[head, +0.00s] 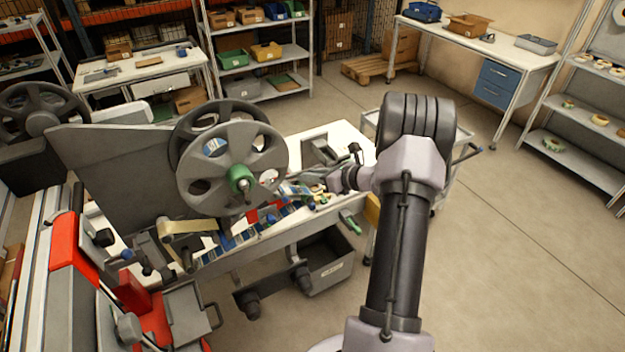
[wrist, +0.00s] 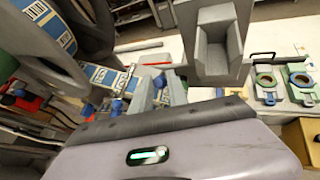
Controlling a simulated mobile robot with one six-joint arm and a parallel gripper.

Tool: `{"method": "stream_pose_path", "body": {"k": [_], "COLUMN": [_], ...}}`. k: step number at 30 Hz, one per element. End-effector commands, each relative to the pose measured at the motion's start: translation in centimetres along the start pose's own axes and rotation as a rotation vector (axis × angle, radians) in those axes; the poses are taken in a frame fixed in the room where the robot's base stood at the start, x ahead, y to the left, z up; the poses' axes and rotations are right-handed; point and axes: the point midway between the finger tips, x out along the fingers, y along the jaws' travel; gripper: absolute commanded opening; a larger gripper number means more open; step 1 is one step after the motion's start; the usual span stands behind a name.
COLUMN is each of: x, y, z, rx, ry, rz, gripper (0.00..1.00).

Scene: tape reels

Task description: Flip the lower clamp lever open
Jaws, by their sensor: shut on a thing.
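My gripper (head: 322,190) reaches in from the right to the front right end of the tape machine's bed. In the wrist view its two grey fingers (wrist: 159,88) are shut on a small blue-tipped part (wrist: 160,82), which looks like the clamp lever. The lever's body is mostly hidden by the fingers and gripper housing, so its angle cannot be told. Other blue knobs (wrist: 118,107) stand just left of the fingers. A blue and white printed strip (head: 240,246) runs along the bed to this spot.
A large grey reel (head: 210,168) with a green hub stands left of my gripper. A grey block with a recess (wrist: 212,50) rises close behind the fingers. A green-handled part (head: 350,222) is in front.

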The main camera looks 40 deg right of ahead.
Motion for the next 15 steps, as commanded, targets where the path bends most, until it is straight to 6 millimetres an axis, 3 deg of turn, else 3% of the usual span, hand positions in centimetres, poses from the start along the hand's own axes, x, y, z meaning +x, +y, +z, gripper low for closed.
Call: {"method": "stream_pose_path", "body": {"k": [15], "x": [0.4], "y": [-0.9], "z": [1.6], "rx": [0.000], "ry": [-0.005], "rz": [-0.003], "gripper": [0.00]}}
